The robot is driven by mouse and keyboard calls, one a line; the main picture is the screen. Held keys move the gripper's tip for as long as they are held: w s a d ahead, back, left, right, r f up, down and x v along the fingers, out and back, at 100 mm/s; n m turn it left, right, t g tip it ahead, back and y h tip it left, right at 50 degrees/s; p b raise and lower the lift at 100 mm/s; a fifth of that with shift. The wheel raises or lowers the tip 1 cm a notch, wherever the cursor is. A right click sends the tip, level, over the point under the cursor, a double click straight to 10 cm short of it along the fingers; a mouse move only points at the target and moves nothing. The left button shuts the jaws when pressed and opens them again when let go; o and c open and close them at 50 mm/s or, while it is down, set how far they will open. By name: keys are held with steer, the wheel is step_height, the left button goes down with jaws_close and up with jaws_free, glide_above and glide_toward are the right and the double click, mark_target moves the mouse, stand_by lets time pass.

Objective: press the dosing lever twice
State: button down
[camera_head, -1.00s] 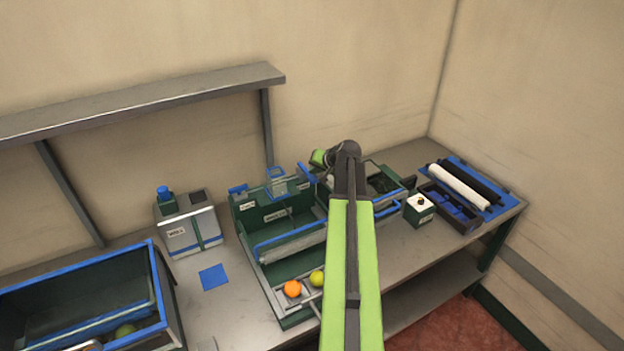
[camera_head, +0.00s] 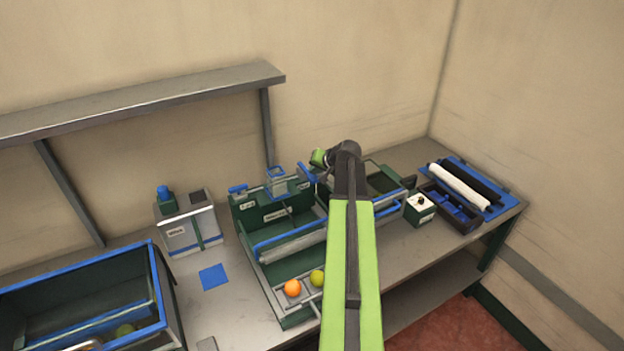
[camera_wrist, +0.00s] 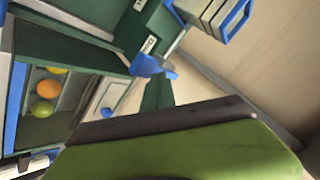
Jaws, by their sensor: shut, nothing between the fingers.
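The dosing lever appears to be the blue-tipped part (camera_head: 307,173) beside the clear, blue-rimmed hopper (camera_head: 277,182) on the green sorting station (camera_head: 243,218). In the wrist view the blue lever end (camera_wrist: 150,65) lies just beyond my gripper (camera_wrist: 165,120), with the hopper (camera_wrist: 215,15) above it. My gripper is shut and empty; its green and dark body fills the bottom of that view. I cannot tell whether it touches the lever. In the head view my arm hides part of the station. An orange (camera_head: 292,288) and a yellow-green fruit (camera_head: 317,278) sit at the station's front.
A blue-rimmed crate (camera_head: 158,290) stands at the front left. A grey box with a blue cap (camera_head: 188,228) and a blue square (camera_head: 213,277) are left of the station. A small button box (camera_head: 420,209) and a tray with rollers (camera_head: 486,190) are at the right.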

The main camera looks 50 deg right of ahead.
mark_target(314, 178)
steer(key=shift+f, duration=0.3)
steer(key=shift+f+b, duration=1.45)
steer(key=shift+b, duration=0.15)
stand_by(0.9)
steer(key=shift+r, duration=0.1)
stand_by(0.5)
steer(key=shift+r+p, duration=1.8)
steer(key=shift+p, duration=0.1)
step_height(314, 178, up, 5)
steer(key=p, duration=0.5)
stand_by(1.4)
